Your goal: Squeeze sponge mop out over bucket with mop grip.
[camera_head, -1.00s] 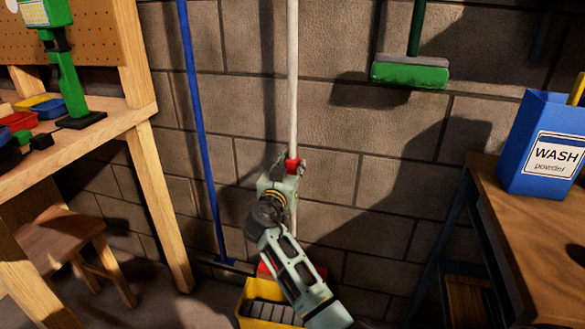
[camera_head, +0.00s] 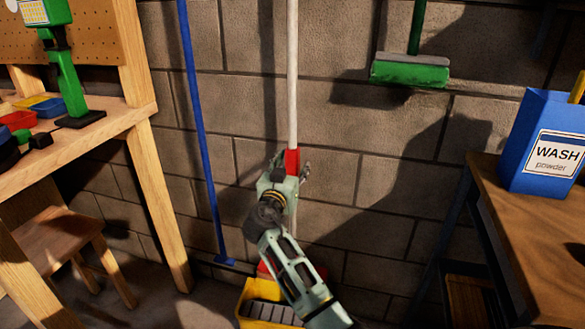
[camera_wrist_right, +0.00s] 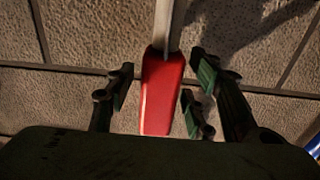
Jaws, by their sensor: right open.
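The sponge mop has a white upright pole (camera_head: 292,90) with a red grip (camera_head: 292,160) on it. Its red head (camera_head: 268,270) shows partly behind my right arm, at the yellow bucket (camera_head: 252,295). My right gripper (camera_head: 290,168) is at the red grip. In the right wrist view the red grip (camera_wrist_right: 162,92) stands between the open fingers of my right gripper (camera_wrist_right: 155,97), with visible gaps on both sides. My arm hides part of the lower pole and of the bucket. My left gripper is not in view.
A blue pole (camera_head: 200,130) leans on the block wall at left. A green brush (camera_head: 410,72) hangs at upper right. A wooden workbench (camera_head: 130,120) and stool (camera_head: 55,240) stand left. A table (camera_head: 540,230) with a blue wash powder box (camera_head: 545,130) stands right.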

